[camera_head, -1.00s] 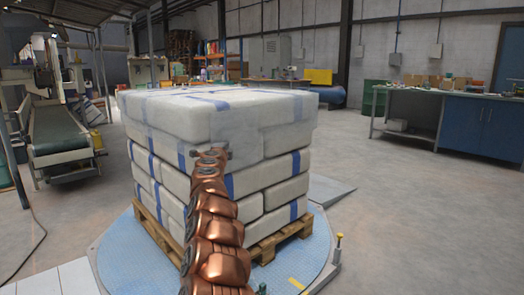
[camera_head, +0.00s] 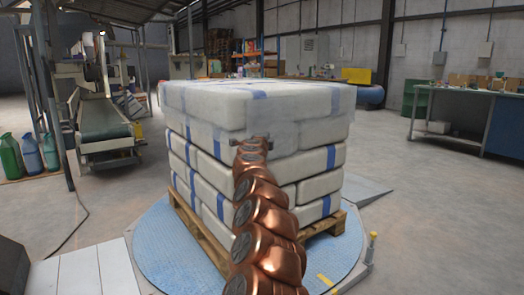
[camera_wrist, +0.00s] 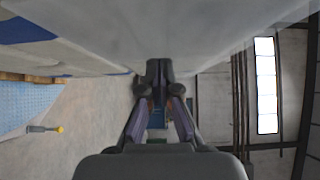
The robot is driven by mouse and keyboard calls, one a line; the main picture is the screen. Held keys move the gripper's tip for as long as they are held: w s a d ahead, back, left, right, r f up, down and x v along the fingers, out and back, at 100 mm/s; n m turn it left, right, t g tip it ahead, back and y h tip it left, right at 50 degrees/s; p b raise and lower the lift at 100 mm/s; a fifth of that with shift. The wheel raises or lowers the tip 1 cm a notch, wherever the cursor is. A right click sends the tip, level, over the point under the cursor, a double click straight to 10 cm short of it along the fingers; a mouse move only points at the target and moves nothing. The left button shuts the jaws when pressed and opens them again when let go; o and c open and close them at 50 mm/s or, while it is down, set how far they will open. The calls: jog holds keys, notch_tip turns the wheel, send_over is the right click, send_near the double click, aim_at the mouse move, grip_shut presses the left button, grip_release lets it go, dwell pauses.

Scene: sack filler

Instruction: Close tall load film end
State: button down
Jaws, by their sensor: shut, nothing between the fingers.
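The tall load (camera_head: 215,135) is several layers of white sacks with blue stripes. It stands on a wooden pallet (camera_head: 200,228) on a round blue turntable (camera_head: 165,240). A faint translucent film (camera_head: 285,137) shows over the upper sacks near the front corner; its loose end is hard to make out. My gripper (camera_head: 251,143) is at that corner, at the height of the upper layers. In the wrist view my gripper (camera_wrist: 160,75) is shut and empty, its tips close to or against a pale surface (camera_wrist: 175,30) of the load. I cannot tell whether they touch.
A blue workbench (camera_head: 490,125) is at the right. A yellow-topped post (camera_head: 372,245) stands at the turntable's right edge. The floor at right is open.

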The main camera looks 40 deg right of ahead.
jog(key=b+v, duration=0.1)
jog(key=v, duration=0.8)
jog(key=shift+s+b, duration=0.35)
dwell(0.5)
dwell(0.5)
